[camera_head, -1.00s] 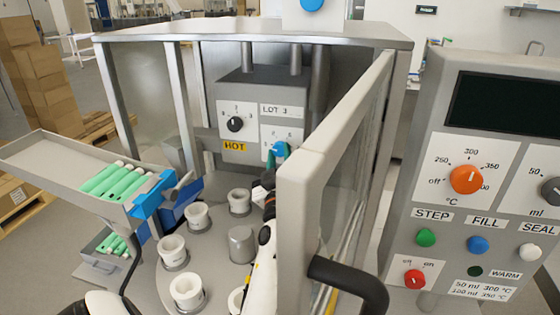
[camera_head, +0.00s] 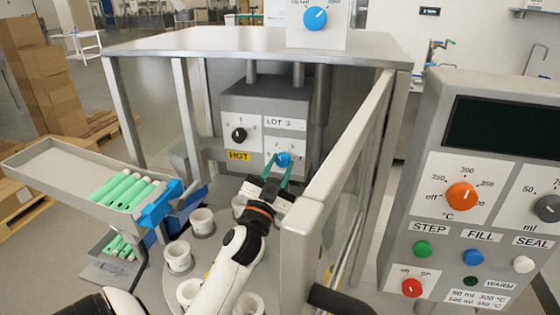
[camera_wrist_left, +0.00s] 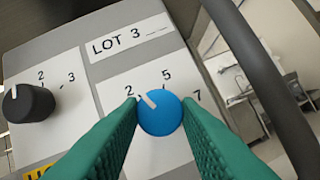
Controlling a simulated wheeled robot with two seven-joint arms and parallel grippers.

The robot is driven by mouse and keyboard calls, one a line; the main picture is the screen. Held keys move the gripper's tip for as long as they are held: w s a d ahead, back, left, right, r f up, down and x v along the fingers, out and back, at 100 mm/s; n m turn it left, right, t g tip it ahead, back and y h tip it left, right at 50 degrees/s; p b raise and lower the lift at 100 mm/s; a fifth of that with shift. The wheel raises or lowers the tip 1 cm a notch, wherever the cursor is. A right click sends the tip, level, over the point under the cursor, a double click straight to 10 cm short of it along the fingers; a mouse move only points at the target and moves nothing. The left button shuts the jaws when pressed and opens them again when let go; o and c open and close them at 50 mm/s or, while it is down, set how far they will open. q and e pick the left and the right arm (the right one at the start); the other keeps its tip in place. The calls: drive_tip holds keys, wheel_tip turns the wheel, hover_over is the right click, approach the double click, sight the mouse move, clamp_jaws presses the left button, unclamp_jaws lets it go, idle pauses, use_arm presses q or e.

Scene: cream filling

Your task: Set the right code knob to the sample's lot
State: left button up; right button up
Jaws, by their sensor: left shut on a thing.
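The right code knob (camera_head: 283,159) is blue and sits on the grey code box (camera_head: 231,103) inside the cabinet. My left gripper (camera_head: 283,162) has its green fingers shut on it from both sides. In the left wrist view the blue knob (camera_wrist_left: 160,112) has a white mark pointing up-left, near the 2 and a little above it. The numbers 2, 5 and 7 stand around it. A label (camera_wrist_left: 130,40) above reads LOT 3 followed by blanks. The black left knob (camera_wrist_left: 28,103) stands beside numbers 2 and 3. My right gripper is not in view.
The open cabinet door (camera_head: 330,180) stands close to the right of my left arm. White cups (camera_head: 202,221) stand on the turntable below. A tray (camera_head: 50,170) with green tubes is at the left. A control panel (camera_head: 480,190) stands at the right.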

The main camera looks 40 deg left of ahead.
use_arm(q)
drive_tip(key=m+h, duration=0.1)
drive_tip(key=r+m+p, duration=0.1)
drive_tip(key=shift+a+m+t+h, duration=0.15)
drive_tip(key=shift+m+t+h, duration=0.15)
drive_tip(key=shift+m+h, duration=0.1)
drive_tip(key=m+g+h+p, duration=0.1)
drive_tip(key=m+p, duration=0.2)
drive_tip(key=m, duration=0.1)
drive_tip(key=m+h+p, duration=0.2)
drive_tip(key=m+p, duration=0.2)
drive_tip(key=m+g+h+p, duration=0.1)
drive_tip(key=m+p, duration=0.3)
drive_tip(key=shift+s+a+r+g+h, duration=0.1)
drive_tip(key=shift+a+r+g+h, duration=0.1)
drive_tip(key=shift+r+g+h, duration=0.1)
drive_tip(key=shift+m+g+p, duration=0.35)
drive_tip(key=shift+m+g, duration=0.05)
drive_tip(key=shift+m, duration=0.6)
drive_tip(key=shift+m+g, duration=0.3)
drive_tip(key=shift+m, duration=0.5)
drive_tip(key=m+g, duration=0.1)
drive_tip(key=m, duration=0.1)
drive_tip(key=m+g+y, duration=0.1)
drive_tip(key=m, duration=0.2)
drive_tip(key=shift+r+g, duration=0.2)
drive_tip(key=shift+g, duration=0.2)
drive_tip(key=o, duration=0.7)
drive_tip(key=shift+o, duration=1.3)
drive_tip(key=shift+f, duration=0.2)
